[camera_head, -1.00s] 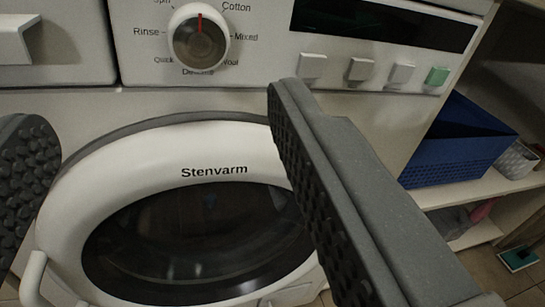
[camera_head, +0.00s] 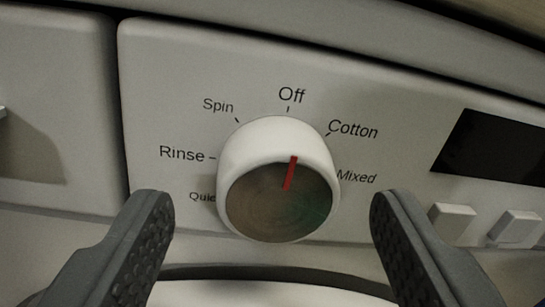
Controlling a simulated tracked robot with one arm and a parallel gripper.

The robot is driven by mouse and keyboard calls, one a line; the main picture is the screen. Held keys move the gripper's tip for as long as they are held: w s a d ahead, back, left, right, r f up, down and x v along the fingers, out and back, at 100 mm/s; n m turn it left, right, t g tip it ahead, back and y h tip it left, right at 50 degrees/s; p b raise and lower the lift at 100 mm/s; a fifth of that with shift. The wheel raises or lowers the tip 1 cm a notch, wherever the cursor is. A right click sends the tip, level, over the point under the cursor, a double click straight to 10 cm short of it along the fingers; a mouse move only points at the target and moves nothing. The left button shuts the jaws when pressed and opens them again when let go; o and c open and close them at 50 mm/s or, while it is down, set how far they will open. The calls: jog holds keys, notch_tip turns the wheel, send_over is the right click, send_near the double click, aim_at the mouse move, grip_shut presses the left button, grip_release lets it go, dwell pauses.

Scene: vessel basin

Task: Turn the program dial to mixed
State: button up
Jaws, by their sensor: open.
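The program dial (camera_head: 278,185) is a round white knob with a dark, shiny face on the washing machine's front panel. Its red pointer line (camera_head: 291,174) points up, toward the Off label (camera_head: 291,95). The Mixed label (camera_head: 356,177) is to the right of the dial, below Cotton (camera_head: 353,130). Spin and Rinse are on the left, and Quick is partly hidden. My gripper (camera_head: 272,215) is open, with one finger on each side of the lower part of the dial. Gaps show between both fingers and the dial in the picture; the depth between them is hard to tell.
A dark display (camera_head: 492,146) and square buttons (camera_head: 452,221) are on the panel to the right. The detergent drawer front (camera_head: 55,110) is at left. The top of the door ring (camera_head: 270,292) shows below, between the fingers.

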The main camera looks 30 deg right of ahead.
jog(key=shift+w+d, duration=0.3)
jog(key=shift+w, duration=0.25)
jog(key=shift+a+r, duration=0.1)
jog(key=shift+r, duration=0.05)
jog(key=c, duration=1)
jog(key=shift+o, duration=0.2)
